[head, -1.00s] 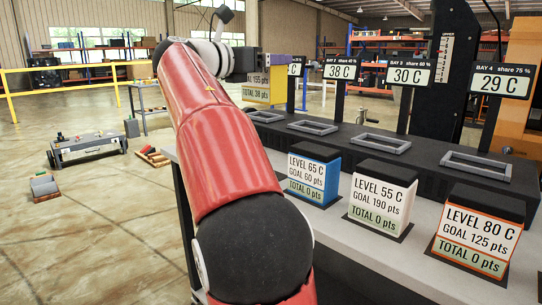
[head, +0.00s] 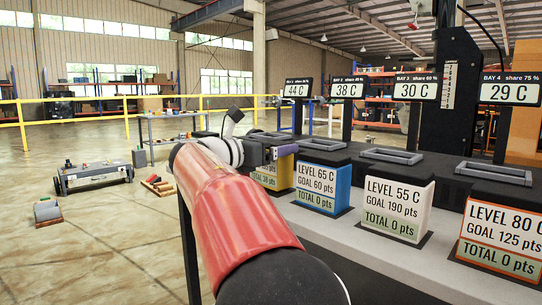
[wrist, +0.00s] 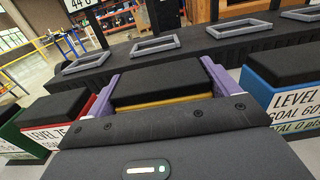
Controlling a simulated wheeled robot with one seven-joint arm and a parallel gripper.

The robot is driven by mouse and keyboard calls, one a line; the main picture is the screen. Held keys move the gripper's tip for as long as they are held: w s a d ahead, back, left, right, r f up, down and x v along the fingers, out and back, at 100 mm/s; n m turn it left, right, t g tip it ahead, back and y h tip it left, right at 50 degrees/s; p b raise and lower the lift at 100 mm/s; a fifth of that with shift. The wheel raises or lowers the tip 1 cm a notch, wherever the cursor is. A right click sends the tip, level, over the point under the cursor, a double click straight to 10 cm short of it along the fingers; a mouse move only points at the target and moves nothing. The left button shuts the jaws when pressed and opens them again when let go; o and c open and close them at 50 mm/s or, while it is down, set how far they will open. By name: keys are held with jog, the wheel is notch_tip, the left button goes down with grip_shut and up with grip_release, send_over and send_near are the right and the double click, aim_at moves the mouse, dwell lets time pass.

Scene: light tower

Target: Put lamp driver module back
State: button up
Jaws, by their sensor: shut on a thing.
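My gripper (wrist: 168,85) is shut on a yellow-sided lamp driver module (wrist: 170,98) with a black top. Its purple jaws press the module's two sides in the wrist view. In the head view the yellow module (head: 278,184) sits low, just left of the blue LEVEL 65 C module (head: 323,194); its label ends in TOTAL 38 pts. My arm covers part of it. I cannot tell whether its base touches the light counter (head: 345,230). In the wrist view, a red module (wrist: 70,108) is to its left and the blue module (wrist: 281,93) to its right.
LEVEL 55 C (head: 395,210) and LEVEL 80 C (head: 502,240) modules stand farther right. A green module (wrist: 17,130) is at far left. Behind runs a dark bench with grey bay frames (head: 391,156) and temperature signs (head: 415,90). A low cart (head: 95,176) stands on the open floor.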

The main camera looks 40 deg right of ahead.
jog(key=shift+f, duration=0.35)
jog(key=o, duration=1.2)
jog(key=shift+f, duration=0.1)
jog(key=a, duration=0.4)
jog(key=a+p, duration=0.1)
jog(key=a, duration=0.3)
jog(key=s+a, duration=0.1)
jog(key=a, duration=0.3)
jog(key=shift+p, duration=0.35)
